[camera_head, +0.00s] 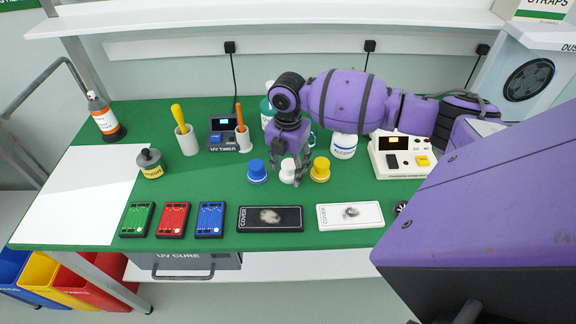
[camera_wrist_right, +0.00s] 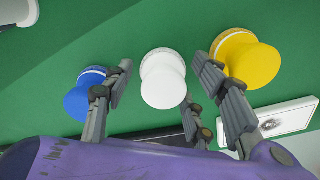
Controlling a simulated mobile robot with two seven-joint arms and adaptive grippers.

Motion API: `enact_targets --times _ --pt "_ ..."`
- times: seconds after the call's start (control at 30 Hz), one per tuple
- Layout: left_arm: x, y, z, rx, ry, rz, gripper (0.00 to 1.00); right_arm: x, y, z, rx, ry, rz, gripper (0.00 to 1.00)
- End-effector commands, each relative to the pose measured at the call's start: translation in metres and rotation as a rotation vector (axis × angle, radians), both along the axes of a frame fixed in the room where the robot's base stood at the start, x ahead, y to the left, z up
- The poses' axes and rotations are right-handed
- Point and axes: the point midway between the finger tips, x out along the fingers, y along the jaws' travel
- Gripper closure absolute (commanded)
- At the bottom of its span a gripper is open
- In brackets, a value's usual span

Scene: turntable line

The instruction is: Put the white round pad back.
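The white round pad (camera_head: 288,170) stands on the green table top between a blue round pad (camera_head: 257,171) and a yellow round pad (camera_head: 320,169). In the right wrist view the white pad (camera_wrist_right: 163,80) lies between my spread fingers, with the blue pad (camera_wrist_right: 85,92) to the left and the yellow pad (camera_wrist_right: 246,60) to the right. My right gripper (camera_head: 289,168) is above the white pad, pointing down, open and apparently empty. Its fingers partly hide the white pad in the head view. I cannot tell whether a finger touches it. My left gripper does not show.
A white bottle (camera_head: 343,146) and a beige device (camera_head: 402,157) stand close behind my gripper.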

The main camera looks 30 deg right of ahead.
Motion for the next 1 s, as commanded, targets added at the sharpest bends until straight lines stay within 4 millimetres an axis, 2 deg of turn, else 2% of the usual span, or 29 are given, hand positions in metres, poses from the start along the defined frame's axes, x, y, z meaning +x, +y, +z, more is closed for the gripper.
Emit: enact_targets --times 0.37,0.47,0.8,1.0 --pt "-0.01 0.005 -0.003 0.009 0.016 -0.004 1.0 0.001 0.0 0.005 0.0 -0.001 -0.001 0.44" --pt "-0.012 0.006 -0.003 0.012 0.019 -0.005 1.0 0.001 -0.001 0.018 -0.001 -0.003 -0.001 0.44" --pt "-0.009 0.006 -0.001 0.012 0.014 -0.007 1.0 0.001 0.0 0.088 -0.001 -0.003 0.0 0.44" --pt "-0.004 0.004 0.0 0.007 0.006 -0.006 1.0 0.001 0.0 0.114 0.001 -0.001 -0.001 0.44"
